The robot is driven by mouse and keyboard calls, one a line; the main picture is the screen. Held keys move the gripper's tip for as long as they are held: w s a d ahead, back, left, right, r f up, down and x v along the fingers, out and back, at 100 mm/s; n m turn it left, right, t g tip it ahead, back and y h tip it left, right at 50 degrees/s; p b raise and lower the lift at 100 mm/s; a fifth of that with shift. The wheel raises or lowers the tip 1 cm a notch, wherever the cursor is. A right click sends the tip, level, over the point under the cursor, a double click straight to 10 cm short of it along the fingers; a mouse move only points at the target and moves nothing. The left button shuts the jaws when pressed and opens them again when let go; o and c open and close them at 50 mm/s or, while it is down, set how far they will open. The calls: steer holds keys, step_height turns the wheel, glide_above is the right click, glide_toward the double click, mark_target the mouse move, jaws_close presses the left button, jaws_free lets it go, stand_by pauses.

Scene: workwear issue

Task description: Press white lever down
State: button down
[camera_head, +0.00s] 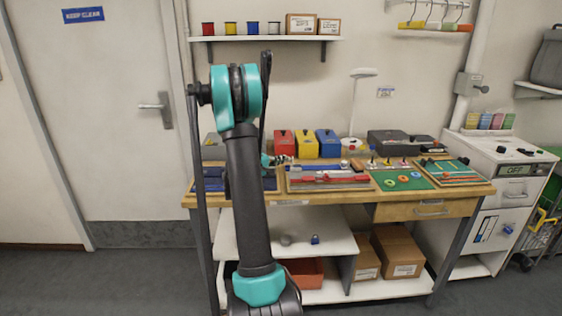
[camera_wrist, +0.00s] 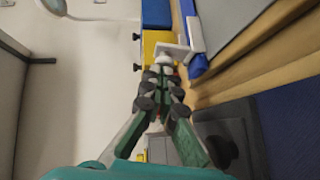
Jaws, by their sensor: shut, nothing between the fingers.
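My gripper (camera_wrist: 165,72) is shut and empty. In the head view my gripper (camera_head: 284,160) shows small beside my arm, low over the workbench, pointing right. In the wrist view a white plate-like piece (camera_wrist: 173,50) stands just beyond the fingertips; I cannot tell whether they touch it. A blue bar (camera_wrist: 198,66) with a white end (camera_wrist: 195,34) lies beside it. In the head view a small panel with several short levers (camera_head: 388,162) sits on the bench, right of my gripper. I cannot make out which one is the white lever.
Red (camera_head: 284,142), yellow (camera_head: 305,146) and blue (camera_head: 327,143) boxes stand behind the gripper. A tray with red pieces (camera_head: 328,187) and a green board (camera_head: 385,184) lie in front. Wooden workbench edges (camera_head: 388,200) are crowded.

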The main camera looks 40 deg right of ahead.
mark_target(295, 170)
steer(key=shift+s+d+r+m+y, duration=0.15)
steer(key=shift+d+r+m+y, duration=0.1)
steer(key=shift+m+y, duration=0.25)
steer(key=shift+s+d+r+m+y, duration=0.2)
steer(key=shift+d+r+m+y, duration=0.1)
steer(key=shift+y, duration=0.3)
steer(key=d+y, duration=0.1)
steer(key=s+m+t+y, duration=0.1)
steer(key=shift+d+r+m+y, duration=0.3)
steer(key=shift+d+r+y, duration=0.05)
steer(key=shift+r+y, duration=0.05)
steer(key=d+y, duration=0.1)
steer(key=s+m+t+y, duration=0.1)
steer(key=shift+d+m+y, duration=0.3)
steer(key=shift+d, duration=0.1)
steer(key=shift+s+d+m+t+y, duration=0.25)
steer(key=shift+d+m+t+y, duration=0.1)
steer(key=shift+y, duration=0.25)
steer(key=shift+r, duration=0.7)
